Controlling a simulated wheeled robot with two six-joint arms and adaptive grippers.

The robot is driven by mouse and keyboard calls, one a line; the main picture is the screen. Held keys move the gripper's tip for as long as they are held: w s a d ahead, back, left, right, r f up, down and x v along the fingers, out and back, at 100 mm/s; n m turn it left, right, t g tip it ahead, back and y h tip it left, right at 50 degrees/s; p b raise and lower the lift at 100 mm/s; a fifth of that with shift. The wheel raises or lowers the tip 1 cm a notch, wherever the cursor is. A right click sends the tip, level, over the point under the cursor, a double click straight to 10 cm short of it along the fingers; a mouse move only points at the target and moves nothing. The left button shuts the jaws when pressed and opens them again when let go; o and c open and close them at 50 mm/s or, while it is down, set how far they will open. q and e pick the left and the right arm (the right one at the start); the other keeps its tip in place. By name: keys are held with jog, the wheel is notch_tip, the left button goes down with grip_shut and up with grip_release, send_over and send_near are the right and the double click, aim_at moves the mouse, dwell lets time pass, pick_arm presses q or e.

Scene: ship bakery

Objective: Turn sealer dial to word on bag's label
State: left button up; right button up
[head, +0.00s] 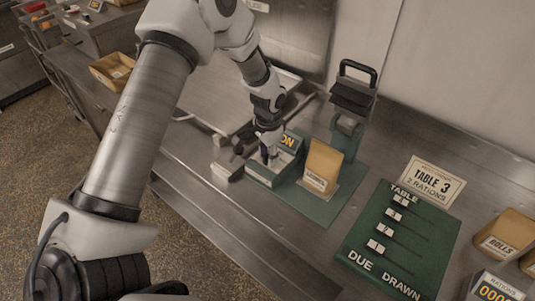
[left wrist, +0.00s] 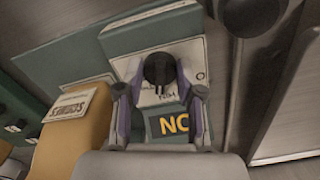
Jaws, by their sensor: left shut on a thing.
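The sealer's green and white control box (head: 262,177) sits on the bench, with a dark display (head: 287,141) showing yellow letters "ON". The display also shows upside down in the left wrist view (left wrist: 174,124), partly covered by a finger. The black dial (left wrist: 160,69) is between the fingertips of my left gripper (head: 268,153), which is shut on it from above. In the head view the gripper hides the dial. A tan bag (head: 324,158) stands upright right of the box. Its label (left wrist: 68,109) is upside down in the wrist view and seems to read "SCONES". My right gripper is not in view.
The sealer press (head: 351,100) with a black handle stands behind the bag. More tan bags (head: 507,232) stand at the far right.

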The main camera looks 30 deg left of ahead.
pick_arm(q)
jog(key=m, duration=0.4)
jog(key=shift+s+f+m, duration=0.2)
jog(key=shift+f+m, duration=0.05)
jog(key=shift+m, duration=0.05)
jog(key=m, duration=0.3)
jog(key=shift+m, duration=0.4)
jog(key=o, duration=1.2)
jog(key=shift+w, duration=0.1)
jog(key=shift+c, duration=0.2)
jog(key=shift+w+d+r, duration=0.1)
jog(key=shift+w, duration=0.05)
jog(key=shift+r, duration=0.15)
notch_tip(320, 180, up, 12)
